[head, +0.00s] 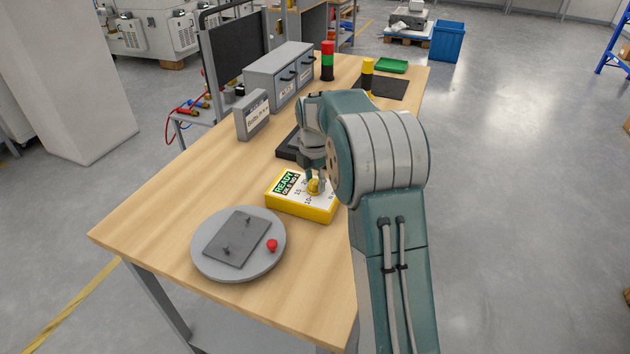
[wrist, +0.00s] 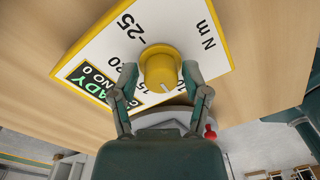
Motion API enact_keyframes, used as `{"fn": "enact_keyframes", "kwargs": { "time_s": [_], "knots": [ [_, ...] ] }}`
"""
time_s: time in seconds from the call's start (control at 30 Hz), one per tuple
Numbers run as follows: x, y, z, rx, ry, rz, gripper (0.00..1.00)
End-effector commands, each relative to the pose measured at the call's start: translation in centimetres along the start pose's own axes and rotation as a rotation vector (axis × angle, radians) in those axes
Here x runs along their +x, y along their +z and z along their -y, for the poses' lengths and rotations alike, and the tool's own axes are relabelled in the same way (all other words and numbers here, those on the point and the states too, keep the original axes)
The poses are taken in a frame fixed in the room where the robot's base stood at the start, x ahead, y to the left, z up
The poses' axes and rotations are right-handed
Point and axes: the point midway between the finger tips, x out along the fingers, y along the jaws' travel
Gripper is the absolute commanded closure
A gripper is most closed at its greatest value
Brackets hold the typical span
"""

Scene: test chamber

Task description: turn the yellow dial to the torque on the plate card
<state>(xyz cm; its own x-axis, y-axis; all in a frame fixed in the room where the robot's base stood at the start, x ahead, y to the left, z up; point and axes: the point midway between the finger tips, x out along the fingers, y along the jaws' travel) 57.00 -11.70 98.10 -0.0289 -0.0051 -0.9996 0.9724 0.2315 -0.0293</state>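The yellow dial (wrist: 160,70) sticks up from a yellow-edged box (head: 302,211) with a white face near the table's right edge. In the wrist view, 25, 20, 15 and "N m" show around it. In the head view my gripper (head: 316,182) is over the box. A grey upright card holder (head: 252,116) stands behind it; its text is too small to read.
A round grey plate (head: 205,262) with a dark panel and a red knob (head: 272,245) is nearest on the table. A grey drawer cabinet (head: 279,75), a stack light (head: 327,61), a yellow-black post (head: 367,75) and a green tray (head: 391,65) stand farther back. The left front is clear.

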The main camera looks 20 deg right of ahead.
Motion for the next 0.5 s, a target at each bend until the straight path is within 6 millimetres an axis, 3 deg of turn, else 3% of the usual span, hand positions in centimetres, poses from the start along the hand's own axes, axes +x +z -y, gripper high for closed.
{"fn": "enact_keyframes", "kwargs": {
  "time_s": [0.03, 0.07, 0.1, 0.5],
  "knots": [
    [-0.02, -0.03, -0.01, 0.000, 0.000, 0.000, 0.81],
    [-0.02, -0.03, -0.02, 0.000, 0.000, 0.000, 0.95],
    [-0.01, -0.03, -0.03, 0.000, 0.000, 0.000, 1.00],
    [0.08, -0.10, -0.13, 0.034, 0.001, -0.003, 1.00]
  ]
}}
